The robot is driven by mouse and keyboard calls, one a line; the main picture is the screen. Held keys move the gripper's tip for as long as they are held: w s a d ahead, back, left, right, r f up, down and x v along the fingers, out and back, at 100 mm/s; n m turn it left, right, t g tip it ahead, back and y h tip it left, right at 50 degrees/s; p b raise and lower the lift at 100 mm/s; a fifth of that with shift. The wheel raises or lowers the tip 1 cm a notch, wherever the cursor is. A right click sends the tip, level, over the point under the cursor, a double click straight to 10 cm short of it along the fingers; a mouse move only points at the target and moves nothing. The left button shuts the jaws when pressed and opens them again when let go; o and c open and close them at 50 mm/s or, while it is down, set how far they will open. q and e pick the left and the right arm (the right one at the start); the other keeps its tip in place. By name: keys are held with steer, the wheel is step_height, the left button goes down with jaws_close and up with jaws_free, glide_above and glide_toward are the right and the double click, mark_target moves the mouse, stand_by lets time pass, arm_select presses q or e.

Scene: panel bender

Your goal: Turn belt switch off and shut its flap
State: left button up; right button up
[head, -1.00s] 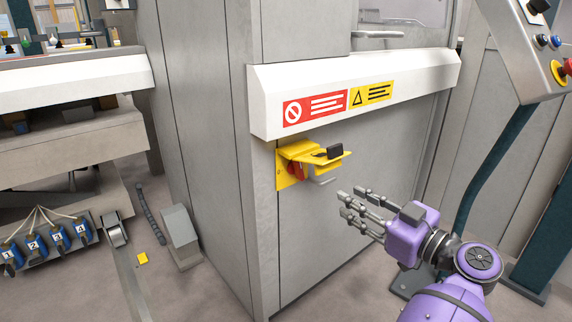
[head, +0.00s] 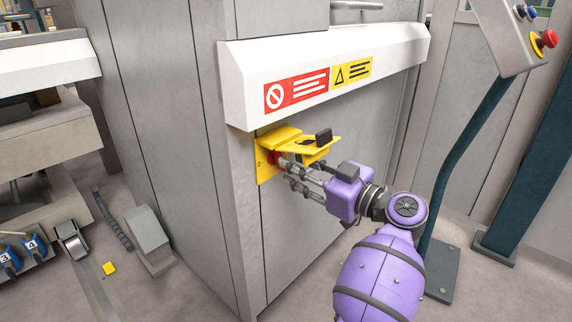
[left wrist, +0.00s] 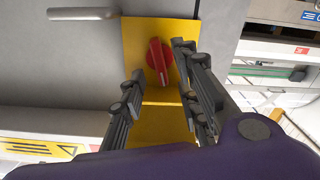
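The belt switch is a red knob (head: 274,158) on a yellow plate (head: 264,170) on the grey machine front. Its yellow flap (head: 312,150) stands open, sticking out above the knob, with a black block (head: 323,136) on it. My left gripper (head: 287,172) is at the switch, below the flap, and partly hides the knob. In the left wrist view the red knob (left wrist: 159,61) shows near the tips of my open left gripper (left wrist: 160,62), between the two finger sides. I cannot tell whether the fingers touch it. My right gripper is not in view.
A white ledge (head: 235,85) with red and yellow warning labels juts out above the switch. A control box on a dark post (head: 455,165) stands at the right. A grey box (head: 147,232) and a yellow piece (head: 109,268) are on the floor at the left.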

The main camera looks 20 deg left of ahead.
arm_select(q)
steer(key=b+x, duration=0.1)
steer(key=x, duration=0.3)
jaws_close()
